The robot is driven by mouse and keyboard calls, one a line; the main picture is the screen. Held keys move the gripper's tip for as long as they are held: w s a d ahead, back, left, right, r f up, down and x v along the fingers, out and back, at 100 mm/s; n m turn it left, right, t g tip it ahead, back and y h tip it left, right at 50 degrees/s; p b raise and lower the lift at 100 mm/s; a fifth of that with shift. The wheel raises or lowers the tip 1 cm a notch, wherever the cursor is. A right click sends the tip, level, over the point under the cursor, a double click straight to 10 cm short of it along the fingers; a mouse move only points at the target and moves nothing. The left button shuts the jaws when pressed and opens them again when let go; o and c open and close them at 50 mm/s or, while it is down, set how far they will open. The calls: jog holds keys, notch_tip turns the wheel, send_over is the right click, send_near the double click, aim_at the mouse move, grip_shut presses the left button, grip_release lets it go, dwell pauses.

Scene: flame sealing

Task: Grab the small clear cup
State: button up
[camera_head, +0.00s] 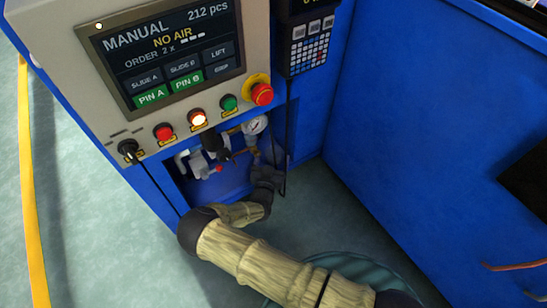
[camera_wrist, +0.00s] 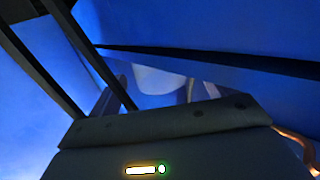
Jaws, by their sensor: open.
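My gripper (camera_head: 268,176) reaches into the low opening of the blue machine, below the pressure gauge (camera_head: 255,125). Its jaws are open. In the wrist view a pale, rounded, translucent shape (camera_wrist: 160,80) shows just beyond the gripper body; it may be the small clear cup, but its outline is dim and partly hidden by the gripper. I see no grip on it. In the head view I cannot make out the cup clearly among the fittings.
Grey-white valve fittings (camera_head: 200,165) with a red tip sit left of my gripper. The control panel (camera_head: 170,55) reads "NO AIR", with buttons and a red emergency stop (camera_head: 262,94) below it. A blue wall (camera_head: 430,130) closes the right side. The floor (camera_head: 100,220) at left is clear.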

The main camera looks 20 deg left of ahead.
jog(key=shift+w+f, duration=0.15)
jog(key=shift+w, duration=0.45)
jog(key=shift+c, duration=0.4)
jog(key=c, duration=1)
